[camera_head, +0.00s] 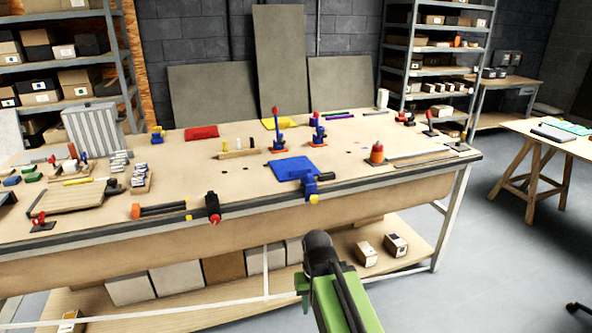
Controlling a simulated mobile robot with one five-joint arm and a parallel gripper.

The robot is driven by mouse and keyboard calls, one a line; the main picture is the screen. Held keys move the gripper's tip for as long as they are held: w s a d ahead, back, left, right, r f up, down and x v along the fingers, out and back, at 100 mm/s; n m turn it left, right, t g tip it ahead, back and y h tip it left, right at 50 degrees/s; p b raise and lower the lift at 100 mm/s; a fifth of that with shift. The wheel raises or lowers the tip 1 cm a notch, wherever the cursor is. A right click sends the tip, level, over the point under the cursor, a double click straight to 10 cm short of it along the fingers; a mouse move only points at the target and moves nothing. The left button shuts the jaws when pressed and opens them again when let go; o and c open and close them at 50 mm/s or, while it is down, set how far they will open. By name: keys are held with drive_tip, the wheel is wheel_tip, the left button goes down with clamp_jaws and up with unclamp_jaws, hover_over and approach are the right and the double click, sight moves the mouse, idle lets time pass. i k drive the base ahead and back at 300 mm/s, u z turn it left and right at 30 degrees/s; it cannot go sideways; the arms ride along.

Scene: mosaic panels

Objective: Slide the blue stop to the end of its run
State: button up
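A blue block-like part with yellow bits (311,187) sits at the front edge of the workbench (370,187), right of the middle. It looks like the blue stop, but its shape is small and I cannot be sure. A dark strip (262,197) runs along the bench's front edge beside it. My gripper (319,243) is the dark end of my green arm, low in the picture in front of the bench. It appears below the blue part and apart from it. Its fingers cannot be made out, and I see nothing held.
A red and black part (213,207) sits on the same front edge to the left. A blue flat piece (292,168) lies behind the blue part. Upright red-and-blue tools (277,131) stand further back. Small boxes (396,245) rest on the lower shelf. Floor is open at right.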

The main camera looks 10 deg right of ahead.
sight(310, 185)
drive_tip(key=u, duration=0.1)
drive_tip(key=i, duration=1.2)
drive_tip(key=z, duration=0.4)
